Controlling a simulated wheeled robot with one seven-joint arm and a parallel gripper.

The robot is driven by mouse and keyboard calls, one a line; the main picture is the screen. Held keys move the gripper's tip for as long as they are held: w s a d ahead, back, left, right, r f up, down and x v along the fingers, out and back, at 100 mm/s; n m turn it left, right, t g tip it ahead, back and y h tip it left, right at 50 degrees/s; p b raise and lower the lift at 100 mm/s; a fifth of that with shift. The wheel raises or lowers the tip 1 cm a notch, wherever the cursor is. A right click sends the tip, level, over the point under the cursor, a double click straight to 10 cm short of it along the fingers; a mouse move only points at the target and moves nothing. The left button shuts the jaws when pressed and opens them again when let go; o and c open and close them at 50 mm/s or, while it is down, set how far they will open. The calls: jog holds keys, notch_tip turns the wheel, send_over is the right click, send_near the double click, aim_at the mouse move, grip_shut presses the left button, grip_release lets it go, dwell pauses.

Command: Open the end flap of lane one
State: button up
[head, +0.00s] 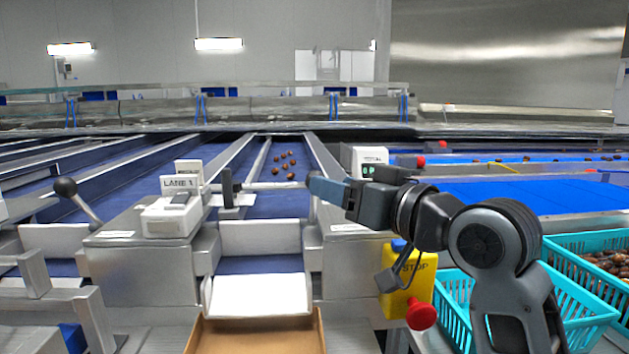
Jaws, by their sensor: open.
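The LANE 1 sign (180,182) stands on a grey housing left of a blue belt lane (272,205). A pale panel (260,237), seemingly the end flap, spans the near end of this lane and looks upright. A thin bar (275,186) crosses the lane behind it, from a dark upright bracket (228,188) toward my gripper. Several brown dates (284,165) lie farther up the belt.
A white chute (260,295) and cardboard box (255,340) are below the lane end. A black-knobbed lever (66,188) stands left. A yellow stop box (405,290) with red button (421,313) sits beneath my arm. Teal crates (590,250) stand right.

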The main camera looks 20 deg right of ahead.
jog(key=shift+x, duration=3.1)
grip_shut()
